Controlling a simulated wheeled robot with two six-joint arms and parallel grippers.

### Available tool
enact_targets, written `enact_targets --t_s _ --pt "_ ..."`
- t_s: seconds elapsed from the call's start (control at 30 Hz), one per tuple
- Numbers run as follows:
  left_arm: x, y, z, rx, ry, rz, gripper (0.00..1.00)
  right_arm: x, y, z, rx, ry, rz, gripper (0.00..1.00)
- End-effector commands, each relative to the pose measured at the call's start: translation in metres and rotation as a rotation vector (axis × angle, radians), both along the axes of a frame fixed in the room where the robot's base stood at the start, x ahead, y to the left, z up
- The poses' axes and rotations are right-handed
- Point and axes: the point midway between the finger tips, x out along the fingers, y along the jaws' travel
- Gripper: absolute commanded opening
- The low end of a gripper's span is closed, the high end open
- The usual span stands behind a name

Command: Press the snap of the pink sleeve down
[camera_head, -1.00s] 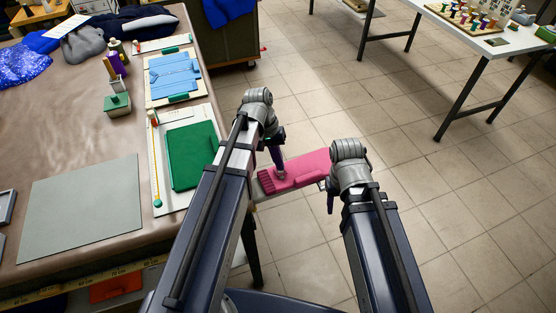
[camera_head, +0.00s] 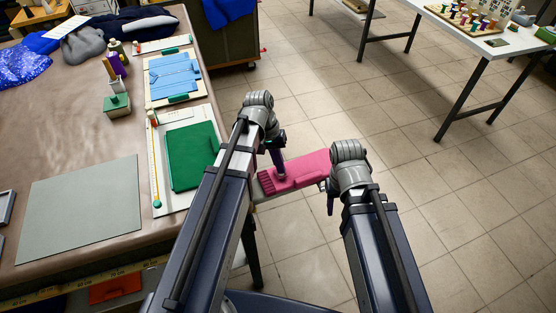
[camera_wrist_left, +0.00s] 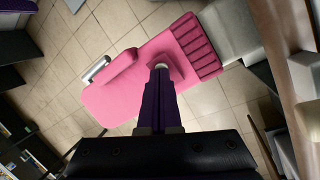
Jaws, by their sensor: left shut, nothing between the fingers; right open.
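The pink sleeve (camera_head: 305,168) lies flat on a narrow pale board (camera_head: 262,196) beside the table. In the left wrist view the sleeve (camera_wrist_left: 120,95) has a ribbed cuff (camera_wrist_left: 197,45) and a small pink tab (camera_wrist_left: 178,62). A pale round snap (camera_wrist_left: 161,65) shows at the tab, right at the fingertips. My left gripper (camera_head: 281,176) is shut and empty, pointing down onto the sleeve near the cuff; its purple fingers (camera_wrist_left: 158,90) hide part of the tab. Whether the fingertips touch the snap is hard to tell. My right gripper (camera_head: 330,205) is open beside the sleeve's far end.
The brown table (camera_head: 95,170) at left holds a grey mat (camera_head: 82,210), a green folded piece (camera_head: 190,155) on a white board, and a blue folded piece (camera_head: 174,78). A white table (camera_head: 485,45) stands at upper right. The tiled floor at right is clear.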

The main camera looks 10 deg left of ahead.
Motion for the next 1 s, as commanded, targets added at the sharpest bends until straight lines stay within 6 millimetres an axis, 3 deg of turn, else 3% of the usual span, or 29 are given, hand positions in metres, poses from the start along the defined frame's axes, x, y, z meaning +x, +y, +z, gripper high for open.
enact_targets --t_s 0.63,1.0 --pt "0.0 0.0 0.058 0.0 0.0 0.0 0.0 0.0 0.0 0.058 0.0 0.0 0.0 0.5" --pt "0.0 0.0 0.059 0.0 0.0 0.0 0.0 0.0 0.0 0.059 0.0 0.0 0.002 0.5"
